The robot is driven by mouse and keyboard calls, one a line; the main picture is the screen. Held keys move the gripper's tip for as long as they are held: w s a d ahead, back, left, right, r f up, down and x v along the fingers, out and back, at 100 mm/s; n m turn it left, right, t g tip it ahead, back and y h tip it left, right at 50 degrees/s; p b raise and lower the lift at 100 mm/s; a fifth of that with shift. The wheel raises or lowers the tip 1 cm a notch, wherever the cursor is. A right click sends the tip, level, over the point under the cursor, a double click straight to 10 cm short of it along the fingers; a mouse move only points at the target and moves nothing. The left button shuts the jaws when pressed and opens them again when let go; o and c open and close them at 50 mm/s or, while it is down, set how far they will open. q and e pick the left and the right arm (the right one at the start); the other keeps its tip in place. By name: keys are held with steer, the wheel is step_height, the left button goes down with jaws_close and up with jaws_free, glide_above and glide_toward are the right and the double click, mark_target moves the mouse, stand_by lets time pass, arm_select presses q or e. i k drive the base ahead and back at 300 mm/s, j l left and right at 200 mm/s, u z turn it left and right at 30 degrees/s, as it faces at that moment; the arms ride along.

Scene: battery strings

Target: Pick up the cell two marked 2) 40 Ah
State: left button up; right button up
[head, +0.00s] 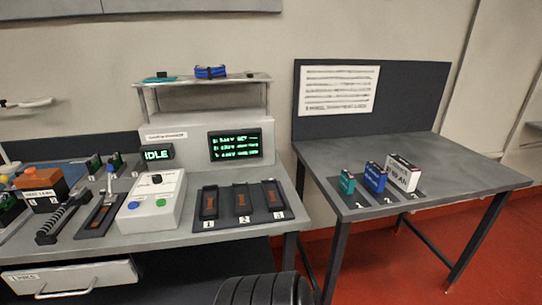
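Three cells stand in a row on a dark mat (366,201) with number marks on the right table. The left one is a small teal cell (347,184). The middle one is a blue cell (375,178) behind the mark 2; any print on it is too small to read. The right one is a larger white cell (403,174) with a dark top and an Ah marking that I cannot read surely. All three look upright, with nothing holding them. Neither of my grippers is in view.
The right table (462,171) has free room right of the cells, and a dark back panel (420,100). The left bench carries a tray (240,205) with three slots marked 1 to 3, a white control box (150,203) and an IDLE display (157,154). A gap separates the tables.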

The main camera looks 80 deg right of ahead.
mark_target(374, 175)
steer(key=l+z, duration=0.15)
steer(key=z, duration=0.3)
steer(key=l+z, duration=0.15)
steer(key=z, duration=0.35)
steer(key=l+z, duration=0.2)
steer(key=z, duration=0.25)
steer(key=l+z, duration=0.15)
steer(key=z, duration=0.3)
steer(key=l+z, duration=0.15)
steer(key=z, duration=0.3)
steer(key=i+l+z, duration=0.1)
steer(key=z, duration=0.4)
steer(key=i+l+z, duration=0.1)
steer(key=z, duration=0.35)
steer(key=i+l+z, duration=0.2)
steer(key=k+j, duration=0.05)
